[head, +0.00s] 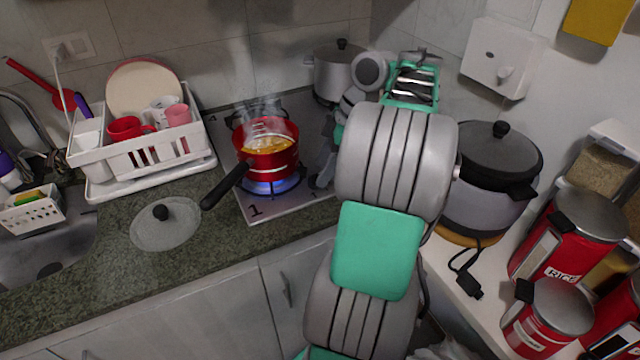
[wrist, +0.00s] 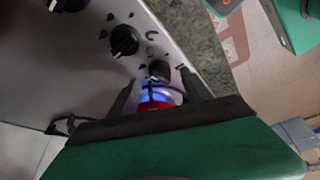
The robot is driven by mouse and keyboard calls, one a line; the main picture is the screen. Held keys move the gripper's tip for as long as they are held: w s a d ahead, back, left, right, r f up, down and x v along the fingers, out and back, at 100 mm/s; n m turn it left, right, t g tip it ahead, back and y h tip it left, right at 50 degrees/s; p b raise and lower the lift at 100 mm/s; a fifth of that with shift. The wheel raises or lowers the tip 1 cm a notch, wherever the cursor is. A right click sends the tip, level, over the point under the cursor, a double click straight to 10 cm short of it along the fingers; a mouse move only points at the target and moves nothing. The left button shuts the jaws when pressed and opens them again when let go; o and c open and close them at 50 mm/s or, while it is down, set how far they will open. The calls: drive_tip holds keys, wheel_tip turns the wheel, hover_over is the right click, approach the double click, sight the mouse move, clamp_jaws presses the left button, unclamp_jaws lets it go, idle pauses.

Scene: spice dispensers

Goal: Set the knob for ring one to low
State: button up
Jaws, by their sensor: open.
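In the wrist view, several black knobs sit on the grey stove panel (wrist: 85,70). A near knob (wrist: 159,70) is just beyond and between the fingertips of my open gripper (wrist: 160,80); I cannot tell whether they touch it. Another knob (wrist: 125,40) is up and left, with dark marks around it. A third (wrist: 70,4) is cut by the top edge. In the head view, the stove ring with a blue flame (head: 272,186) is lit under a steaming red pot (head: 268,150), beside a "1" mark (head: 255,211). My arm hides most of the knob area there.
The pot's black handle (head: 222,187) points to the front left. A glass lid (head: 165,225) lies on the counter. A grey pot (head: 336,72) stands at the back of the stove. A large cooker (head: 490,190) and red tins (head: 570,235) stand at right.

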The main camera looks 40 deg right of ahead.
drive_tip(key=x, duration=0.2)
drive_tip(key=shift+w+a+f+b, duration=0.1)
drive_tip(key=shift+f+b, duration=0.15)
drive_tip(key=shift+b, duration=0.1)
clamp_jaws()
